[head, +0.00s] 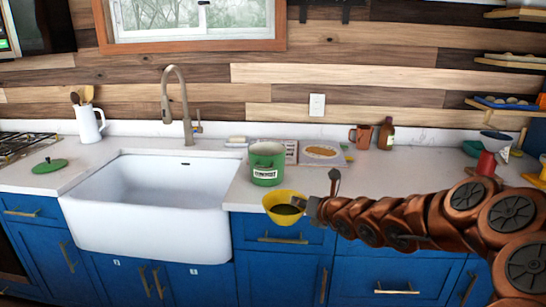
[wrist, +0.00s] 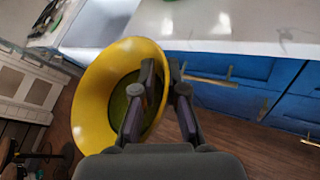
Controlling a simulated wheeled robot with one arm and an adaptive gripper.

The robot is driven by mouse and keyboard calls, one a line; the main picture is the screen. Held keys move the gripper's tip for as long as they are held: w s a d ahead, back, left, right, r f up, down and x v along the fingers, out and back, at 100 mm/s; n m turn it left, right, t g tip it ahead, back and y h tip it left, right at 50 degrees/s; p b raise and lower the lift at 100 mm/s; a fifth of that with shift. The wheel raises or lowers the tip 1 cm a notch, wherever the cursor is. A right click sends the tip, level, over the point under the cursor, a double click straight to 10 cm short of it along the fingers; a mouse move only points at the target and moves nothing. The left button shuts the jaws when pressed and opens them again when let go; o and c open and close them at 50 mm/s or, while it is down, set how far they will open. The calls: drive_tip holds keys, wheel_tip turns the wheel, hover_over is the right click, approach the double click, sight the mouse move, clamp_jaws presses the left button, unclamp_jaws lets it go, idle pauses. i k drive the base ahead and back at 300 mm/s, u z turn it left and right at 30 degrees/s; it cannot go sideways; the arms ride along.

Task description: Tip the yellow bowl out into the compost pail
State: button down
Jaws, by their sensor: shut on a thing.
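The yellow bowl (head: 284,208) is held in the air in front of the counter's front edge, with something dark green inside it. My gripper (head: 307,205) is shut on its right rim in the head view. In the wrist view the yellow bowl (wrist: 91,98) is left of my gripper (wrist: 164,90), whose fingers pinch the rim. The compost pail (head: 267,164), green with a white label and a pale upper band, stands on the counter right of the sink, behind and slightly left of the bowl. Its inside is mostly hidden.
The white sink (head: 150,215) with a tall tap (head: 177,100) is left of the pail. A green lid (head: 49,165) lies left of the sink. An open cookbook (head: 322,152), a copper mug (head: 361,137) and a brown bottle (head: 386,134) stand at the back.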

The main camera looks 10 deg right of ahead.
sight(266, 159)
drive_tip(key=k, duration=0.4)
drive_tip(key=u, duration=0.8)
drive_tip(key=i, duration=0.65)
drive_tip(key=u, duration=1)
drive_tip(key=i, duration=1.15)
drive_tip(key=z, duration=0.4)
drive_tip(key=i, duration=0.85)
drive_tip(key=z, duration=1.1)
drive_tip(key=i, duration=0.4)
drive_tip(key=z, duration=0.4)
